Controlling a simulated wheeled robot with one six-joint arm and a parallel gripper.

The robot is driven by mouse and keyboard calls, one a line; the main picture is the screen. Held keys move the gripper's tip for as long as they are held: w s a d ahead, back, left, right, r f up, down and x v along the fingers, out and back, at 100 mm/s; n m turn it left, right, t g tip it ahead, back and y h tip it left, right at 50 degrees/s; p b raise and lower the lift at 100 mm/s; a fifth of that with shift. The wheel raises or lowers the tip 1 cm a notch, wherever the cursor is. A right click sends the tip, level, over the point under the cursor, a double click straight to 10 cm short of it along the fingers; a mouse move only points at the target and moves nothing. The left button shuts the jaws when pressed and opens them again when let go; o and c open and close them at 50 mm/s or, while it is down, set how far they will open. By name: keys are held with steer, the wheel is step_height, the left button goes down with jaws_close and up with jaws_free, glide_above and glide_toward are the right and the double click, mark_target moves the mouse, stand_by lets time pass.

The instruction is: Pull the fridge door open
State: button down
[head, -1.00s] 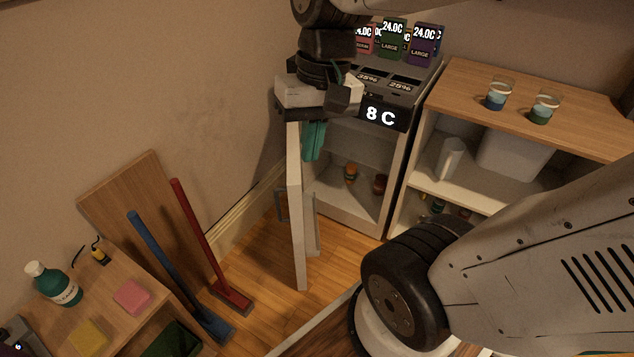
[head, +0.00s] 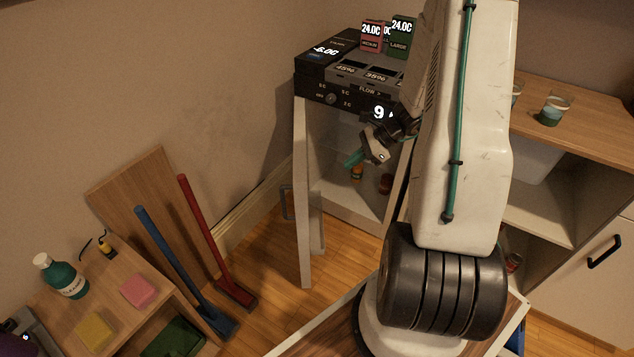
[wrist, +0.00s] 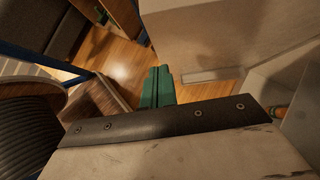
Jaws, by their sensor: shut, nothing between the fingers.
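The fridge (head: 352,207) stands against the back wall under a dark control panel. Its white door (head: 303,200) stands open, swung out toward me and seen nearly edge-on, with a grey handle (head: 287,203) on its left, outer side. My gripper (head: 350,161) is in front of the fridge opening, right of the door and apart from it in the head view. Its teal fingers are closed together and empty. In the wrist view the shut fingers (wrist: 157,84) point away over the wood floor. A large pale panel, likely the door (wrist: 225,35), is beyond them to the right.
Jars (head: 385,183) sit inside the fridge. A wooden-topped shelf unit (head: 590,118) is to the right, partly behind my arm. A blue-handled tool (head: 175,255) and a red-handled tool (head: 208,235) lean left of the door. Open floor lies below the door.

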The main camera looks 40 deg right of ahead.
steer(key=f, duration=0.1)
glide_toward(305, 197)
steer(key=w+f, duration=0.3)
steer(key=f, duration=0.1)
steer(key=shift+w+a+r+m, duration=0.15)
steer(key=shift+w+a+m, duration=0.15)
steer(key=shift+w+a, duration=0.2)
